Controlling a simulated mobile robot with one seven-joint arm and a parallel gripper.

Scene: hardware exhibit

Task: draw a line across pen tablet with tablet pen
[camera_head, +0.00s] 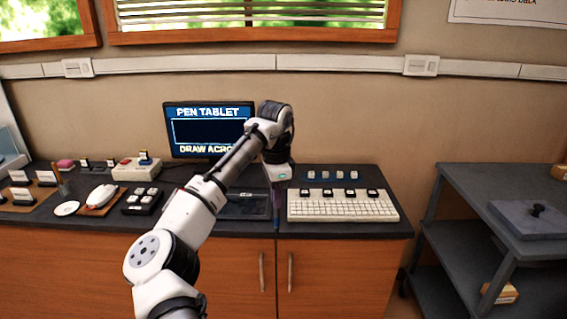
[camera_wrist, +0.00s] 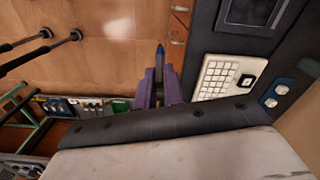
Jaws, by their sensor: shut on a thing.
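My gripper (camera_head: 277,187) hangs over the front part of the counter, between the pen tablet and the white keyboard. In the wrist view, its purple fingers (camera_wrist: 158,88) are shut on the slim dark tablet pen (camera_wrist: 160,56), whose pointed end sticks out past them. Most of the pen's body is hidden by the fingers. The dark pen tablet (camera_head: 245,207) lies flat on the counter, just left of my gripper. My arm hides part of it. It also shows at the upper right of the wrist view (camera_wrist: 252,10). The pen tip appears apart from the tablet.
A white keyboard (camera_head: 342,207) lies right of the gripper. A monitor (camera_head: 185,131) behind shows a blank box and "PEN TABLET". A mouse (camera_head: 101,195), a dark button box (camera_head: 142,200) and a red-and-white box (camera_head: 136,169) stand left. A separate shelf cart (camera_head: 470,177) is right.

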